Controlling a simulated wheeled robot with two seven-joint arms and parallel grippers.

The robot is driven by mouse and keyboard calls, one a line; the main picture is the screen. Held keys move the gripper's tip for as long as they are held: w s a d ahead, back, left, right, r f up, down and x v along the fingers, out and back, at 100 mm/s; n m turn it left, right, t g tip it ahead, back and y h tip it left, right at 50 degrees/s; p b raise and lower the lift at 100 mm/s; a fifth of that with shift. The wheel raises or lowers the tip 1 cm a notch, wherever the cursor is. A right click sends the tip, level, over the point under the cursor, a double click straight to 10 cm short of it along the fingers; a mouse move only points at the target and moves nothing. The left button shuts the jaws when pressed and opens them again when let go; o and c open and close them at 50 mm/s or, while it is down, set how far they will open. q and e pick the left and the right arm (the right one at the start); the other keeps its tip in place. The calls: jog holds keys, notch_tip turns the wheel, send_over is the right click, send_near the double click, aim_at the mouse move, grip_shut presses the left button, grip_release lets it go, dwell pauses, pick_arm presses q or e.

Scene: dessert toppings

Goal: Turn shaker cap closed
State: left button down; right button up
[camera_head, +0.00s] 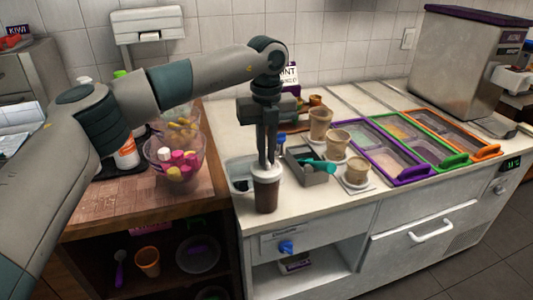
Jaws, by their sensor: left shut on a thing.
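A shaker (266,195) with a dark brown body and a white cap (267,173) stands upright near the front edge of the pale counter. My left gripper (267,162) points straight down over it, with its fingers shut on the white cap. The exact contact of the fingertips with the cap is too small to make out. My right gripper does not show.
A grey holder (307,177) with a teal scoop sits just right of the shaker. Several paper cups (320,123) stand behind it, beside purple, green and orange framed topping trays (410,174). A glass bowl (176,160) of sweets stands left on the wooden counter.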

pick_arm(q)
jog(key=shift+m, duration=0.4)
jog(key=shift+m+b, duration=0.7)
jog(key=shift+m, duration=0.4)
jog(key=m+b, duration=0.1)
jog(key=m, duration=0.2)
jog(key=shift+m, duration=0.3)
jog(key=m, duration=0.5)
jog(key=shift+a, duration=0.1)
jog(key=m, duration=0.3)
jog(key=shift+m, duration=0.4)
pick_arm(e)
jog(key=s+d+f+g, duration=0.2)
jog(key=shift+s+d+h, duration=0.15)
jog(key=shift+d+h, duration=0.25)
pick_arm(q)
jog(key=c, duration=1.8)
grip_release()
jog(key=shift+c, duration=0.2)
